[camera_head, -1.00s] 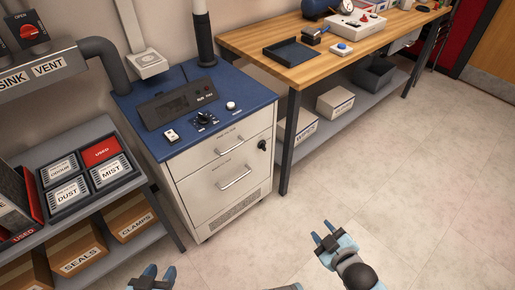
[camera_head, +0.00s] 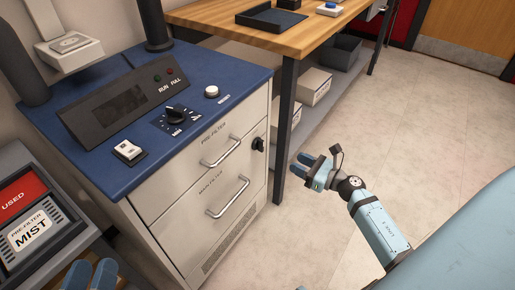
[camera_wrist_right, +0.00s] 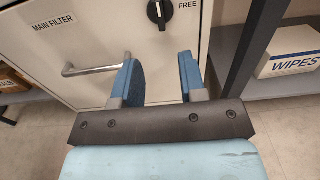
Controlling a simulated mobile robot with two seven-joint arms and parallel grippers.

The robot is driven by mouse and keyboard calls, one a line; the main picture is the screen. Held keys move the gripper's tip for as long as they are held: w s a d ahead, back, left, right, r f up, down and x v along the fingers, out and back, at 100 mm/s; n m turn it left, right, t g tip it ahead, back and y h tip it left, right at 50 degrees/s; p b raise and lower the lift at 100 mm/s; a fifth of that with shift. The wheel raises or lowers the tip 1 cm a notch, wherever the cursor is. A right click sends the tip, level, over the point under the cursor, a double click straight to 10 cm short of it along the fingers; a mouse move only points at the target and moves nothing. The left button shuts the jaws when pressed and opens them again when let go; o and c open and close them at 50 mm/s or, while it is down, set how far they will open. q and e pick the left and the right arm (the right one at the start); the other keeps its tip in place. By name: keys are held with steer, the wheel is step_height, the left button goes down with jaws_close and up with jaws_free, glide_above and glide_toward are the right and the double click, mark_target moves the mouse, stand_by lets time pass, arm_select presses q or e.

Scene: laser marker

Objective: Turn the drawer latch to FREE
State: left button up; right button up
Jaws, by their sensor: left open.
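The drawer latch (camera_head: 258,144) is a black knob on the white cabinet's front, at the right edge beside the drawers. In the right wrist view the latch (camera_wrist_right: 158,13) is at the top, partly cut off, with the word FREE to its right. Its grip bar looks roughly upright there. My right gripper (camera_head: 309,171) is open and empty, to the right of and apart from the latch. The right wrist view shows its parted fingers (camera_wrist_right: 160,78) below the latch. My left gripper (camera_head: 91,275) is open at the bottom left, partly cut off.
The pre-filter handle (camera_head: 222,152) and main-filter handle (camera_head: 229,198) stick out from the drawers. A wooden workbench (camera_head: 250,35) with a dark leg (camera_head: 285,130) stands right of the cabinet. A labelled bin rack (camera_head: 30,215) is at left. The floor at right is clear.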

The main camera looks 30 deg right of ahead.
mark_target(263, 146)
steer(key=b+x, duration=0.1)
steer(key=x, duration=1.1)
steer(key=shift+w+a+b, duration=0.1)
steer(key=shift+w+b, duration=0.15)
steer(key=shift+b, duration=0.15)
arm_select(q)
step_height(263, 146, down, 3)
steer(key=shift+s+d+g, duration=0.1)
steer(key=shift+s+g, duration=0.05)
steer(key=shift+g, duration=0.45)
arm_select(e)
steer(key=shift+c, duration=0.4)
arm_select(q)
steer(key=shift+r, duration=0.15)
arm_select(e)
jaws_close()
